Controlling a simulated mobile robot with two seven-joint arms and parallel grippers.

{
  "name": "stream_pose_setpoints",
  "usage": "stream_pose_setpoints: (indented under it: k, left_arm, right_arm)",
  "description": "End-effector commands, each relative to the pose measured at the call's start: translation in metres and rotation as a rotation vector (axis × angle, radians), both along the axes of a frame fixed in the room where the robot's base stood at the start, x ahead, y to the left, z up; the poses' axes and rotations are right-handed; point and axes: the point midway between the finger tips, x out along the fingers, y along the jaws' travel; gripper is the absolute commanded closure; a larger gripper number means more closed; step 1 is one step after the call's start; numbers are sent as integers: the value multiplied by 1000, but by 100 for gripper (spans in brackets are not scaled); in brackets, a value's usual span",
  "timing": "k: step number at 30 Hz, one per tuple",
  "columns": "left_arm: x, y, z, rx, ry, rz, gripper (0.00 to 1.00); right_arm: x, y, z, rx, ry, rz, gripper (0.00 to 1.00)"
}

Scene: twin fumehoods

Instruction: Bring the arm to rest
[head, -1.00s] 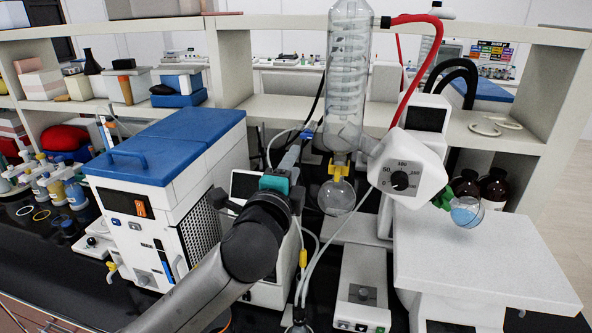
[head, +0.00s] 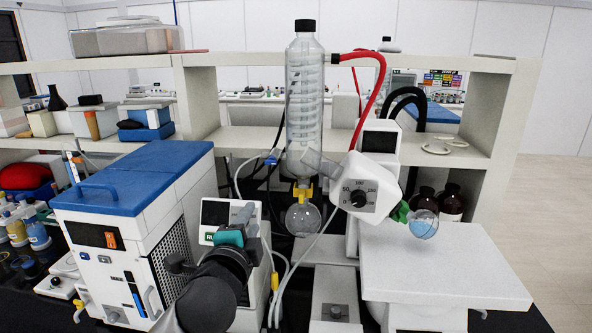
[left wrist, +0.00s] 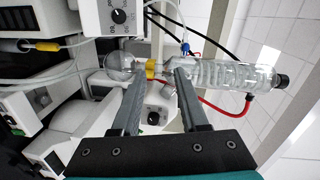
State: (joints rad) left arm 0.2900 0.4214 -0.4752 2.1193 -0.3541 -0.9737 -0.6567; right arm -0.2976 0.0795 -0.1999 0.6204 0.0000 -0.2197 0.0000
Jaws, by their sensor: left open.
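My left gripper (head: 243,214) reaches up from the bottom of the head view, in front of the rotary evaporator. Its fingers are apart in the left wrist view (left wrist: 158,88), with nothing held between them. Beyond the fingers in that view are the glass condenser (left wrist: 225,74) and the round receiving flask (left wrist: 119,66). In the head view the condenser (head: 304,100) stands upright and the receiving flask (head: 303,219) hangs below it, to the right of my gripper. My left gripper partly covers a small screened device (head: 215,212). My right gripper is not in view.
A blue-topped chiller (head: 135,180) stands close to the left of my arm. White tubes (head: 300,262) hang just right of my gripper. The evaporator's dial head (head: 362,192), a small flask with blue liquid (head: 424,224) and a white slab (head: 435,265) are farther right. Shelves (head: 255,139) stand behind.

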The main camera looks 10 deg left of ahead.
Motion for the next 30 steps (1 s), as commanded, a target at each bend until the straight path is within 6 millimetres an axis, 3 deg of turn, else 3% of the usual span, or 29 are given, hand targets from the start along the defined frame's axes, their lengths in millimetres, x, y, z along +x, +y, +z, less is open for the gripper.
stream_pose_setpoints:
  k: [1, 6, 12, 18, 25, 26, 30]
  left_arm:
    - [-13, 1, -24, -78, 68, 22, 56]
    - [-70, 10, -103, -384, 329, 154, 56]
    - [-158, 17, -179, -695, 618, 376, 56]
    - [-237, 20, -220, -897, 820, 594, 56]
    - [-313, 21, -242, -1040, 984, 820, 56]
    - [-318, 21, -248, -1050, 995, 840, 56]
    - [-307, 20, -301, -1035, 1001, 836, 56]
  right_arm:
    - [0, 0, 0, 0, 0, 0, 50]
    - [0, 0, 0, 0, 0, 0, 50]
    - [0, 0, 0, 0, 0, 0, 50]
    - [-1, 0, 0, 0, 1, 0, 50]
    - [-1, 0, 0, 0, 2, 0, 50]
    - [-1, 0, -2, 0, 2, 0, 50]
    - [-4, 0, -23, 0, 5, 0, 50]
